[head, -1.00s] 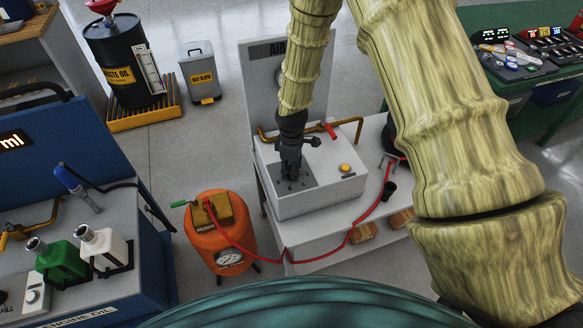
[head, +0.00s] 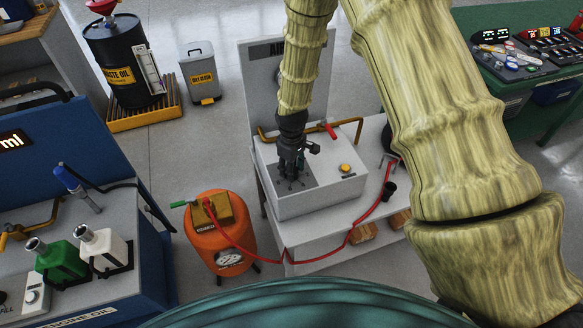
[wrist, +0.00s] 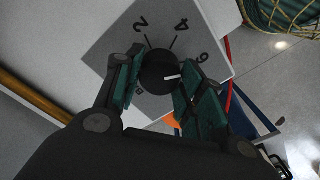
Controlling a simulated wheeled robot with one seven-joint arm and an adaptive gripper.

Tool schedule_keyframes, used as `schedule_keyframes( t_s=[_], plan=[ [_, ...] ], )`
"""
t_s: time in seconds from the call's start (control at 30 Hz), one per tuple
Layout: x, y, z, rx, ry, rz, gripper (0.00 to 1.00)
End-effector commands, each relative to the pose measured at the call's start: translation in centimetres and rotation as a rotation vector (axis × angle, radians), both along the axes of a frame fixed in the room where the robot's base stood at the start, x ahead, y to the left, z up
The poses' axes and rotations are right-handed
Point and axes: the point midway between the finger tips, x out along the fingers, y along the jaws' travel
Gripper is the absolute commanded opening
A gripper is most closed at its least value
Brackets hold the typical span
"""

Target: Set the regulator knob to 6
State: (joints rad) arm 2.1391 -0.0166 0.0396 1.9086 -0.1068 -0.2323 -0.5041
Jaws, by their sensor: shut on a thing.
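The regulator knob (wrist: 158,70) is a round black knob on a grey dial plate (wrist: 110,55) in the wrist view. Its white pointer line points right, slightly below the printed 6 (wrist: 203,57). The 2 and 4 show above the knob, and another digit at its lower left is partly hidden. My gripper (wrist: 157,80) has its green-padded fingers on either side of the knob, shut on it. In the head view my gripper (head: 290,178) reaches down onto the plate on the white box (head: 318,200), hiding the knob.
A yellow button (head: 345,168) and a red-handled valve (head: 328,130) sit close to my gripper. An upright panel (head: 257,85) stands behind. A red hose (head: 320,258) runs from the orange tank (head: 222,240) along the bench front.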

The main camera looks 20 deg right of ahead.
Motion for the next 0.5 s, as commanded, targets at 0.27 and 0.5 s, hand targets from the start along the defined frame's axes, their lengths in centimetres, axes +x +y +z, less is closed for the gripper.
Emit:
schedule_keyframes(
  t_s=[0.27,0.5],
  plan=[
    [0.15,-0.06,0.10,0.000,-0.003,0.001,0.54],
    [0.07,-0.01,0.05,0.000,-0.001,0.001,0.62]
  ],
)
